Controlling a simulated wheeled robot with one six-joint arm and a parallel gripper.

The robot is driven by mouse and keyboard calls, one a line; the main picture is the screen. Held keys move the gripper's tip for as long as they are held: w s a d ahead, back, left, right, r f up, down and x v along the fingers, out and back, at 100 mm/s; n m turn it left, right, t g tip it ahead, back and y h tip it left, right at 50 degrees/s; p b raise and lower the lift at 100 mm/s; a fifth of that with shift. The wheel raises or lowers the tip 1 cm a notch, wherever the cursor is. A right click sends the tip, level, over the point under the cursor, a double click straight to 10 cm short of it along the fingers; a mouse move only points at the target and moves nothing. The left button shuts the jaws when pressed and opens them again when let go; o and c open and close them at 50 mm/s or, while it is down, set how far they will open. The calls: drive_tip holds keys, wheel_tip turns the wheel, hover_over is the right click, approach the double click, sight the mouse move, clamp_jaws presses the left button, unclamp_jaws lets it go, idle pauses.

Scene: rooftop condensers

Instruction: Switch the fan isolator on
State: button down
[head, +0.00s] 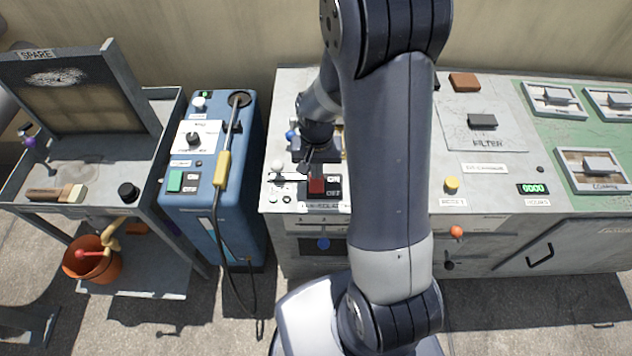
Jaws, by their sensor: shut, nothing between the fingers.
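The fan isolator is a red rocker switch (317,186) on the grey bench top, left of my arm. A dark plate marked ON above and OFF below (334,187) sits to its right, and a partly readable label (320,206) lies in front of it. Which way the rocker is tipped is too small to tell. My gripper (305,168) is shut and empty, just behind and slightly left of the switch. I cannot tell whether its tips touch the switch. My forearm hides the bench to the right.
A white knob (277,166) and a blue knob (291,135) stand close left of my gripper. A blue machine (207,215) with a yellow-handled wand (222,170) is further left. A yellow button (451,183) and a FILTER cover (486,138) lie right of my arm.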

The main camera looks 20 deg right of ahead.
wheel_tip(320, 180, up, 7)
drive_tip(key=p, duration=0.4)
drive_tip(key=shift+f+p, duration=0.15)
drive_tip(key=shift+p, duration=0.2)
drive_tip(key=shift+f, duration=0.15)
wheel_tip(320, 180, down, 7)
drive_tip(key=b, duration=0.5)
drive_tip(key=shift+r, duration=0.2)
